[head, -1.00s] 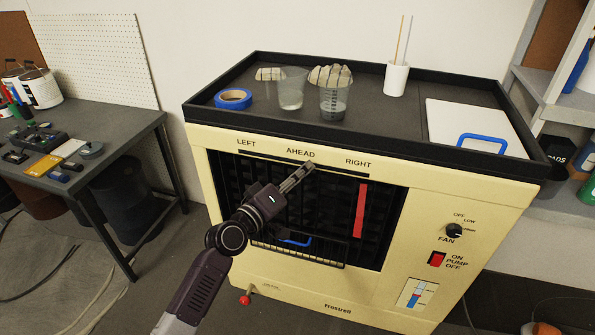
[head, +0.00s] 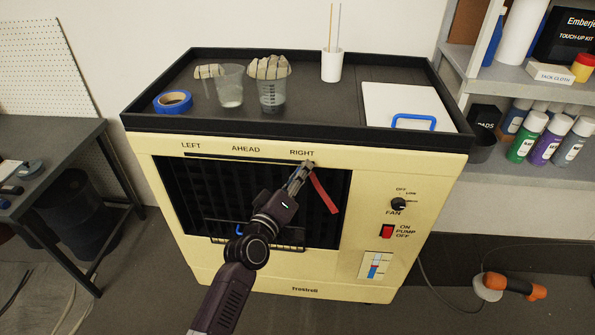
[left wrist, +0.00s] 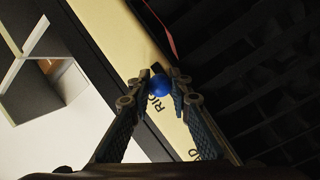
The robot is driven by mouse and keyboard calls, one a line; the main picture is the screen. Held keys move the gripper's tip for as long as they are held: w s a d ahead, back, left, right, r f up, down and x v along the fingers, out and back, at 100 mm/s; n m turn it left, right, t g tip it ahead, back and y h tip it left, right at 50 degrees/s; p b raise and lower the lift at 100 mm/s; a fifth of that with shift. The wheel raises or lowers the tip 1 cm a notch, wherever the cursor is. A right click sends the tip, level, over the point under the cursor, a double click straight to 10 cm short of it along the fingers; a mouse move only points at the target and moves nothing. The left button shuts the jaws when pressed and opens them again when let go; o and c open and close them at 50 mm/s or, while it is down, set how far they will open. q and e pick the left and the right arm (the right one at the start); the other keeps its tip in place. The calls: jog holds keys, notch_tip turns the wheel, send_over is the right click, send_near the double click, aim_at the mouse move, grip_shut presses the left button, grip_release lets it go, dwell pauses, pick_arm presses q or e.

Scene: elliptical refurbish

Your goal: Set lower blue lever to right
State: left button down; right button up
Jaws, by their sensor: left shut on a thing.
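The cream cooler unit (head: 395,255) has a slot under the labels LEFT, AHEAD and RIGHT. My left gripper (head: 307,166) is at the slot's right end, just below the word RIGHT. In the left wrist view, a round blue lever knob (left wrist: 158,88) sits between the fingertips of my left gripper (left wrist: 162,78), which are shut on it beside the printed RIGHT label. In the head view the fingers hide this knob. Another blue part (head: 239,229) shows low on the dark grille, partly behind my left arm. My right gripper is out of view.
A red strip (head: 324,194) hangs slanted on the grille, close to my fingers. The tray top (head: 335,110) holds blue tape (head: 173,102), cups and a white board (head: 400,105). A fan knob (head: 398,204) and pump switch (head: 386,231) are at right.

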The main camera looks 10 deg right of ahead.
pick_arm(q)
jog(key=shift+s+d, duration=0.1)
jog(key=shift+d, duration=0.05)
jog(key=c, duration=1.7)
grip_release()
jog(key=shift+d, duration=0.15)
jog(key=shift+c, duration=0.2)
jog(key=shift+s+a, duration=0.25)
jog(key=shift+a, duration=0.1)
jog(key=v, duration=1.1)
jog(key=shift+s, duration=0.2)
jog(key=shift+f, duration=0.1)
